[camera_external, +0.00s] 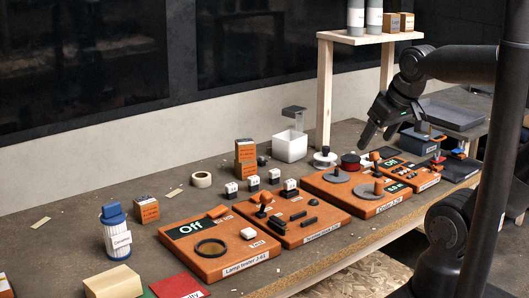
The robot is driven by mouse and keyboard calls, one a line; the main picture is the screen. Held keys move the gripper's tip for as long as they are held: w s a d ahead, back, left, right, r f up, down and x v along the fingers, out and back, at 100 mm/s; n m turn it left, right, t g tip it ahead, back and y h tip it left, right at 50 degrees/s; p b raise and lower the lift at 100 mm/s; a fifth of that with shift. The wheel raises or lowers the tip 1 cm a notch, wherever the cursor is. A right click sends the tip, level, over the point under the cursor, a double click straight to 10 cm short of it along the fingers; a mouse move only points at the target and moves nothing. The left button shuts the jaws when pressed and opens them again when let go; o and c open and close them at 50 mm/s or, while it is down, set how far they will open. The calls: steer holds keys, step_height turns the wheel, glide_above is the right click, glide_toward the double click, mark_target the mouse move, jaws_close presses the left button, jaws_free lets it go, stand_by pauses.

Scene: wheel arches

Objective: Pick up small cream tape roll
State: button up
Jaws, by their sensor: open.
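The small cream tape roll (201,180) lies flat on the brown workbench (120,240), toward the back and left of centre. It looks like a pale ring, and nothing covers it. My gripper (379,134) is open and empty. It hangs with its fingers pointing down, above the right part of the bench, well to the right of the roll and clear of it.
Orange tester panels (225,262) line the front of the bench. Orange-brown boxes (245,152), small white-and-black blocks (231,190) and a white container (290,145) stand right of the roll. A wooden shelf (350,38) rises near my arm. Bench left of the roll is mostly clear.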

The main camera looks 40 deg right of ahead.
steer(key=w+a+r+n, duration=0.15)
steer(key=w+r, duration=0.25)
steer(key=w, duration=1.2)
steer(key=n+g+y, duration=0.1)
steer(key=n+y, duration=0.1)
steer(key=n, duration=0.1)
glide_above(203, 172)
steer(key=s, duration=0.5)
steer(key=shift+m, duration=0.25)
steer(key=f, duration=2.4)
steer(key=shift+w+a+f, duration=0.1)
steer(key=shift+a+f, duration=0.15)
steer(key=shift+h, duration=0.3)
steer(key=shift+x, duration=2.95)
steer(key=shift+w, duration=0.1)
